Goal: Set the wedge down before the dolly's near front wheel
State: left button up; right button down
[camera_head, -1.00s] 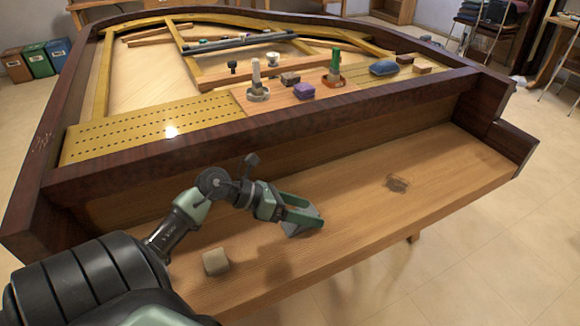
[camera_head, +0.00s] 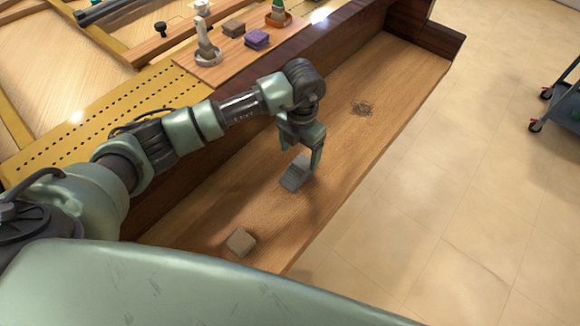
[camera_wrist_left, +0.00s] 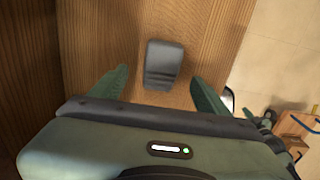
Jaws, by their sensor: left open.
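The grey wedge (camera_head: 296,174) lies on the wooden key bed of the piano. It also shows in the left wrist view (camera_wrist_left: 164,62), with ridges across its lower part. My left gripper (camera_head: 302,158) is open right at the wedge, pointing down. In the left wrist view its two fingers stand apart on either side of the wedge's near end, with gaps to it. The dolly (camera_head: 568,98) is partly in view at the right edge, on the floor. Two of its dark wheels (camera_head: 536,125) show. My right gripper is not in view.
A tan block (camera_head: 241,242) lies on the key bed nearer to me. A dark scuffed patch (camera_head: 362,108) is farther along it. The floor between piano and dolly is clear.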

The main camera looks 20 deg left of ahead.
aim_at(300, 166)
pick_arm(q)
notch_tip(300, 166, down, 7)
jog(key=shift+d+f+p, duration=0.1)
jog(key=shift+f+p, duration=0.05)
jog(key=shift+p, duration=0.55)
grip_shut()
